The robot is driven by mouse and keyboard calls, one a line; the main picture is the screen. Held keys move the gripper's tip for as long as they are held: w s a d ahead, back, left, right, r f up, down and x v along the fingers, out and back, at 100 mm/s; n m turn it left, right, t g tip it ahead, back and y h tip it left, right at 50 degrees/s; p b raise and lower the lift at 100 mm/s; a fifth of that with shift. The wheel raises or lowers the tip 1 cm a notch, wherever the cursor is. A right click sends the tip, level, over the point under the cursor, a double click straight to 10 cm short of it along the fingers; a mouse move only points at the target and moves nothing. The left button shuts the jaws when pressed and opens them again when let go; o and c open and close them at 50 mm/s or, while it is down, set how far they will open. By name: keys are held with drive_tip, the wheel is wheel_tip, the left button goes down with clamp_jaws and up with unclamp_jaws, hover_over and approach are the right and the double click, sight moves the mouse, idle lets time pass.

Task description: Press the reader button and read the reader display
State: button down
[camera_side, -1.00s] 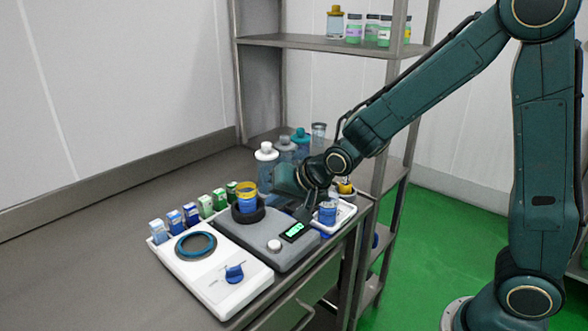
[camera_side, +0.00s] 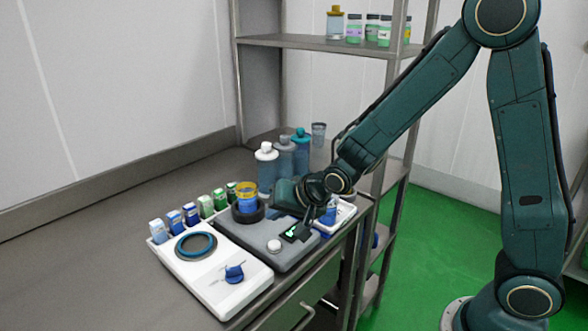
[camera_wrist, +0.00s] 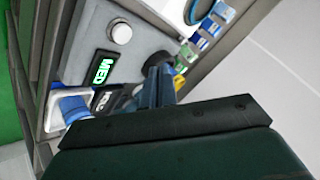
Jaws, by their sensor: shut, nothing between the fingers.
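The grey reader (camera_side: 255,240) stands on the bench, with a small black display (camera_side: 292,233) lit in green near its front right edge. In the wrist view the display (camera_wrist: 103,69) shows green letters that look like "MED", seen at a slant. A round pale button (camera_side: 274,246) sits left of the display; it also shows in the wrist view (camera_wrist: 120,33). Whether the tips touch the reader is hidden.
A yellow-rimmed blue cup (camera_side: 247,200) sits in a black ring on the reader's back. A white tray (camera_side: 238,290) with a blue ring lies left. Small cartons (camera_side: 190,214) and capped bottles (camera_side: 266,165) stand behind. A white tray (camera_side: 346,212) is right.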

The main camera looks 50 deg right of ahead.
sight(278, 246)
drive_tip(key=shift+f, duration=2.7)
drive_tip(key=shift+f, duration=0.85)
idle(1.0)
drive_tip(key=shift+r, duration=0.1)
idle(0.3)
drive_tip(key=shift+r, duration=0.8)
drive_tip(key=shift+r, duration=0.15)
drive_tip(key=shift+r, duration=2.35)
drive_tip(key=shift+r, duration=0.1)
